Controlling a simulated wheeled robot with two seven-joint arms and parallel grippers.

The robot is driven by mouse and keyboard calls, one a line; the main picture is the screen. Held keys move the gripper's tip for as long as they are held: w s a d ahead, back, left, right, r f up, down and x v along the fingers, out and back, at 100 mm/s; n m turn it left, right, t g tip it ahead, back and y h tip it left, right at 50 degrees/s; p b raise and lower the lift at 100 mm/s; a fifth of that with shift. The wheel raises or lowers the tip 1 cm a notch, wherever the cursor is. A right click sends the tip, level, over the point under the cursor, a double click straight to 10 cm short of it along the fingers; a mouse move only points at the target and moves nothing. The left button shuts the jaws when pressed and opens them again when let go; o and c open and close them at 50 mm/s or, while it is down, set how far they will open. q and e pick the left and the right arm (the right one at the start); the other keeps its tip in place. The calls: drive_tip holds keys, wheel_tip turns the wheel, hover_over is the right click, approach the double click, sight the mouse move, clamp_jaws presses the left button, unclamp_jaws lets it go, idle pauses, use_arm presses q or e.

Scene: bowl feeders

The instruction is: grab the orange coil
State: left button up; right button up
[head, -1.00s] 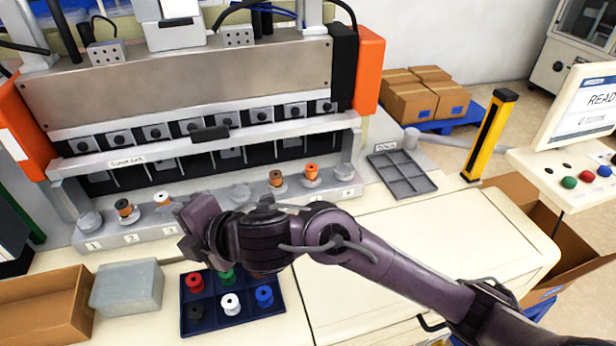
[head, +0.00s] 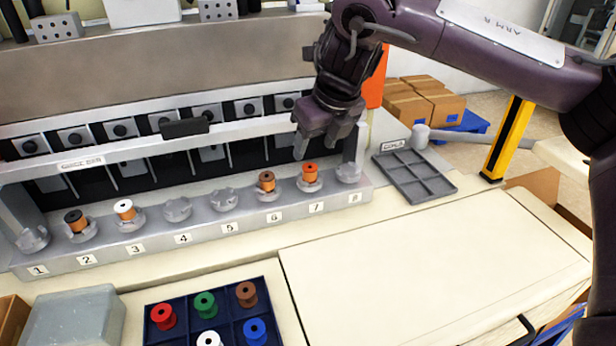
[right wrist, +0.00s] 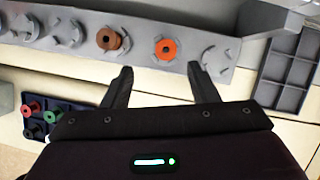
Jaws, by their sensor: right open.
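The orange coil (head: 309,173) stands upright on the holder marked 7 of the numbered grey rail. It also shows in the right wrist view (right wrist: 166,48), ahead of the fingertips and roughly centred between them. My right gripper (head: 314,146) is open and empty, with its fingers pointing down above and just behind the coil in the head view. In the right wrist view the fingers (right wrist: 160,72) are spread apart, with nothing between them. They do not appear to touch the coil. My left gripper is not in view.
A brown-topped coil (head: 266,182) stands on holder 6. Coils with black (head: 77,222) and white (head: 125,211) tops stand on holders 2 and 3. The machine's front bar (head: 185,142) runs behind. A blue tray (head: 274,300) holds several spools. An empty grey tray (head: 414,177) lies right.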

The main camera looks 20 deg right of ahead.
sight(310, 167)
drive_tip(key=x, duration=0.2)
drive_tip(key=p+x, duration=0.1)
drive_tip(key=x, duration=0.1)
drive_tip(key=d+x, duration=0.1)
drive_tip(key=x, duration=0.1)
drive_tip(key=shift+w+f+p, duration=0.1)
drive_tip(key=shift+f+p, duration=0.15)
drive_tip(key=shift+p, duration=0.15)
drive_tip(key=shift+w+a+f, duration=0.15)
drive_tip(key=shift+w+f, duration=0.05)
drive_tip(key=shift+f, duration=0.25)
drive_tip(key=c, duration=1)
drive_tip(key=shift+c, duration=0.2)
drive_tip(key=shift+r, duration=0.15)
